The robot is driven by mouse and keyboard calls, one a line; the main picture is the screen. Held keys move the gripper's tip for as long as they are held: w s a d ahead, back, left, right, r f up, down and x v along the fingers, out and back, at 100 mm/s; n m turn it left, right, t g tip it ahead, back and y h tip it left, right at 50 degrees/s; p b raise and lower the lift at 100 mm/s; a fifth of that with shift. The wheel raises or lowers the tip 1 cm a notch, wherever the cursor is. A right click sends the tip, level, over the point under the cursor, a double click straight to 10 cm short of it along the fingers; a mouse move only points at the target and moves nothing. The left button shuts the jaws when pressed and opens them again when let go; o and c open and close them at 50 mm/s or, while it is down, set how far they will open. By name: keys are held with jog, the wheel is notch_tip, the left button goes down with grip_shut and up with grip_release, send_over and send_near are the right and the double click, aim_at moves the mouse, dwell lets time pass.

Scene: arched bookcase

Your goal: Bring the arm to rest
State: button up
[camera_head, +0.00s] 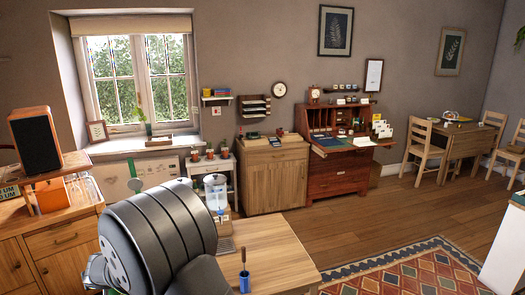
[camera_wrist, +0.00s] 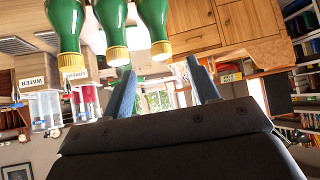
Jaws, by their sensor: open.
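My gripper (camera_wrist: 160,67) shows in the wrist view with two blue fingers spread apart and nothing between them. That view is turned upside down. My dark, ribbed arm link (camera_head: 160,235) fills the lower left of the head view, and the gripper's fingers cannot be made out there. Several green bottles (camera_wrist: 112,22) with gold caps show at the top of the wrist view, close to the fingers. I cannot tell whether any bottle touches a finger.
A cabinet with a black speaker (camera_head: 35,140) stands at the left. A clear dispenser (camera_head: 215,190) stands behind the arm. The wooden floor (camera_head: 400,215) at the right is open.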

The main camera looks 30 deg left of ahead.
jog(key=x, duration=1)
jog(key=shift+w+a+f, duration=0.1)
jog(key=shift+a+f, duration=0.1)
jog(key=shift+f, duration=0.1)
notch_tip(320, 180, up, 3)
jog(key=shift+a+r, duration=0.15)
jog(key=shift+r, duration=0.45)
jog(key=shift+f, duration=0.1)
notch_tip(320, 180, down, 4)
jog(key=shift+r, duration=0.2)
jog(key=shift+d, duration=0.3)
jog(key=v, duration=1.2)
